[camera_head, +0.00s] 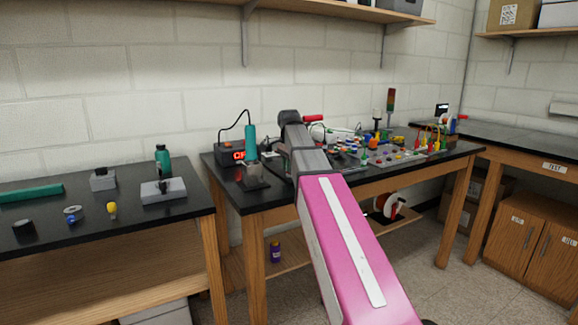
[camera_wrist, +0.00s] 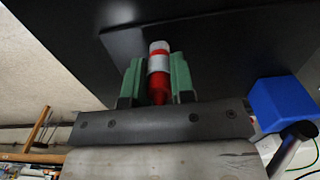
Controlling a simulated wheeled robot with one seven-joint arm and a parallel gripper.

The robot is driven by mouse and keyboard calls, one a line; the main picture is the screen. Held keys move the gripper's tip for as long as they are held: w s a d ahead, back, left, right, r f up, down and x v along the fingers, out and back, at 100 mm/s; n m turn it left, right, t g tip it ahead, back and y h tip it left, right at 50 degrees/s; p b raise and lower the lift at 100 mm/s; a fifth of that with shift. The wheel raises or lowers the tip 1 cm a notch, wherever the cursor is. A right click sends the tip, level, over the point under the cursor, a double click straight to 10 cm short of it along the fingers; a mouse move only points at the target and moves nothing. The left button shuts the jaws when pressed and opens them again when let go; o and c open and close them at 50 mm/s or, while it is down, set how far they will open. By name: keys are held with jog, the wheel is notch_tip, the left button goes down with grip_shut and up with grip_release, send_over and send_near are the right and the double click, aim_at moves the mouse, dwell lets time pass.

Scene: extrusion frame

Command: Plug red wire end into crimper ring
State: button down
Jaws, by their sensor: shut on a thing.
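In the wrist view my gripper (camera_wrist: 157,82) has green fingers, shut on a red piece with a pale band, which I take to be the red wire end (camera_wrist: 158,90). It stands out lengthwise between the fingers, in front of a dark flat surface. In the head view my pink and grey arm reaches over the middle bench and hides the gripper. A red bar (camera_head: 313,118) shows beside the arm's far end; I cannot tell what it belongs to. I cannot make out the crimper ring in either view.
The middle bench (camera_head: 228,182) holds a soldering station (camera_head: 231,155) with a red display at left and a crowded panel of coloured parts (camera_head: 400,154) at right. A blue block (camera_wrist: 282,103) is right of my gripper in the wrist view. The left bench (camera_head: 130,205) has small tools.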

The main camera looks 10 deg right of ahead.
jog(key=c, duration=0.9)
grip_release()
notch_tip(320, 180, up, 7)
jog(key=shift+f, duration=0.1)
jog(key=shift+r, duration=0.3)
